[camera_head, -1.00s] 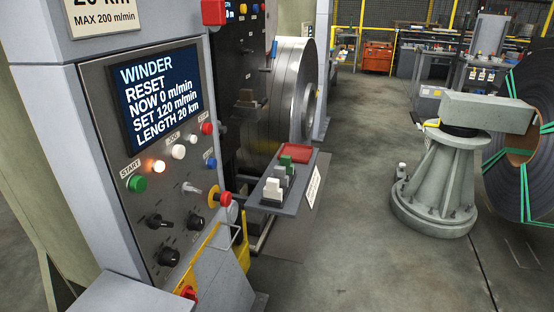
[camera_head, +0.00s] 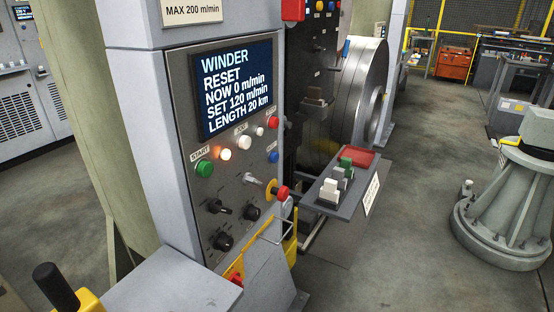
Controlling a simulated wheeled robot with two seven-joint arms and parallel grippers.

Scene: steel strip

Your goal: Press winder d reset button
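The winder control panel (camera_head: 222,205) is on a grey column, left of centre. Its dark screen (camera_head: 236,89) reads WINDER, RESET, NOW 0 m/min, SET 120 m/min, LENGTH 20 km. Below the screen are a green START button (camera_head: 204,168), a glowing orange-white button or lamp (camera_head: 225,154), a white button (camera_head: 243,142), a red button (camera_head: 273,122) and a blue button (camera_head: 273,157). I cannot read which of these is marked reset, and no letter D shows. Neither of my grippers is in view.
A red mushroom knob (camera_head: 282,192) on a yellow ring sticks out at the panel's right. A steel coil (camera_head: 362,85) stands behind. Grey floor (camera_head: 400,240) is open to the right.

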